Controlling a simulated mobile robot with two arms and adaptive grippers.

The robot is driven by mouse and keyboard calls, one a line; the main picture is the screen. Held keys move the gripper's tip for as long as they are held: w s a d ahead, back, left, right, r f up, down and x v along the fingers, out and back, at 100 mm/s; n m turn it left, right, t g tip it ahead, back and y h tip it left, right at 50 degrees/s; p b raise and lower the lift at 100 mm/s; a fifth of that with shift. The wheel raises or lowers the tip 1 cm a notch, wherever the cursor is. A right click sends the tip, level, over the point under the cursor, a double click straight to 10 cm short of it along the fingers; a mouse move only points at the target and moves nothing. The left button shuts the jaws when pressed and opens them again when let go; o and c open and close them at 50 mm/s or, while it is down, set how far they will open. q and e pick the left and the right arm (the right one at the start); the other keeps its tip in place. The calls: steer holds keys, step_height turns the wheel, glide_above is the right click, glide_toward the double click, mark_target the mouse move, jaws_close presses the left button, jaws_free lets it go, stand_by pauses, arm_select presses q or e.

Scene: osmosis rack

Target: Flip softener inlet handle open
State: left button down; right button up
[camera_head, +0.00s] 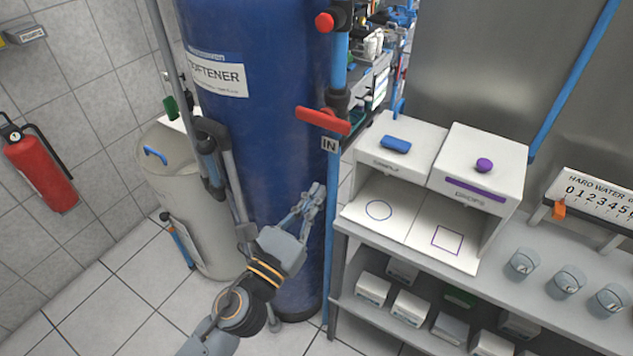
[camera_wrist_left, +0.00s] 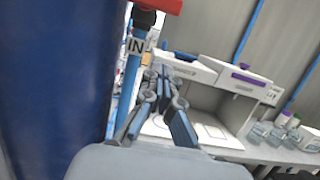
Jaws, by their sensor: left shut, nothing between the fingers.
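The softener is a tall blue tank (camera_head: 265,130) with a white label reading "SOFTENER". The inlet handle (camera_head: 322,121) is a red lever on the blue vertical pipe (camera_head: 331,215), just above the "IN" tag (camera_head: 329,145). In the head view it lies across the pipe, slightly tilted. My left gripper (camera_head: 312,198) is shut and empty, in front of the tank and below the handle. In the left wrist view the left fingers (camera_wrist_left: 165,95) are in the middle, and part of the red handle (camera_wrist_left: 160,5) shows at the top edge. My right gripper is not in view.
A grey shelf unit (camera_head: 341,231) with white boxes stands close on the right of the pipe. Another red valve knob (camera_head: 324,22) is higher on the pipe. A beige bin (camera_head: 160,160) and a red extinguisher (camera_head: 40,170) are on the left. Tiled floor is clear at lower left.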

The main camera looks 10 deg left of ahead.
mark_target(323, 120)
arm_select(q)
steer(key=w+d+r+p, duration=0.3)
steer(key=w+r+p, duration=0.2)
steer(key=w+r, duration=0.1)
steer(key=shift+w, duration=0.55)
steer(key=shift+w, duration=0.1)
